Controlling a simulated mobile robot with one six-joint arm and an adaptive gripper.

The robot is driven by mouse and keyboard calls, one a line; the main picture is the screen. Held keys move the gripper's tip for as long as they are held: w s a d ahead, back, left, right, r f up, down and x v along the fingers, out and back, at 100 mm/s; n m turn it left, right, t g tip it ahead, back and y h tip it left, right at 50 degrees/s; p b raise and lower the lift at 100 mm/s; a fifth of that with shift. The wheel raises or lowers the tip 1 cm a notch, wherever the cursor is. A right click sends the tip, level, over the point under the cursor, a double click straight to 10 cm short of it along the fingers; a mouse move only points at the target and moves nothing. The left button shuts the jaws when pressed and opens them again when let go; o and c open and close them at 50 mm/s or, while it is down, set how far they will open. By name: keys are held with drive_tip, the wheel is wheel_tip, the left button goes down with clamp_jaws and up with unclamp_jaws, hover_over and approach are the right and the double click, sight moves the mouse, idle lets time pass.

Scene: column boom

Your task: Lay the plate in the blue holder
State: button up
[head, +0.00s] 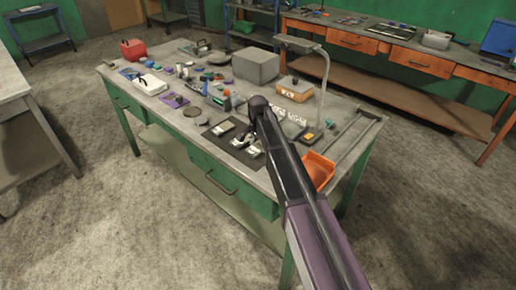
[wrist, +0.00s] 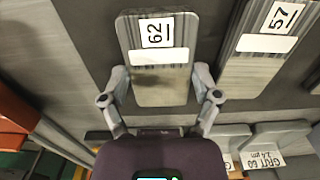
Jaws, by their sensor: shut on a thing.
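In the wrist view a flat grey metal plate (wrist: 160,88) with a white label, which seems to read 62, lies between the fingers of my gripper (wrist: 160,80). The fingers are shut on its two side edges. The plate is over or on a dark mat; I cannot tell whether it touches. A similar plate labelled 57 (wrist: 262,44) lies to its right. I cannot single out the blue holder for certain among small blue items.
The green bench (head: 165,119) is crowded with small parts on its left half. A grey box (head: 256,65), a lamp (head: 300,46) and an orange-and-grey box (head: 295,89) stand behind my gripper. An orange bin (head: 319,171) is at the front right.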

sight(258, 147)
drive_tip(key=shift+r, duration=0.2)
wheel_tip(258, 147, up, 3)
drive_tip(key=p, duration=0.3)
drive_tip(key=shift+r+p, duration=0.1)
drive_tip(key=shift+p, duration=0.2)
drive_tip(key=s+d, duration=0.1)
drive_tip(key=s, duration=0.4)
drive_tip(key=s+d+r+p, duration=0.1)
drive_tip(key=s, duration=0.4)
drive_tip(key=s+d, duration=0.2)
drive_tip(key=s, duration=0.3)
drive_tip(key=shift+s+d+r, duration=0.1)
drive_tip(key=shift+s+r, duration=0.1)
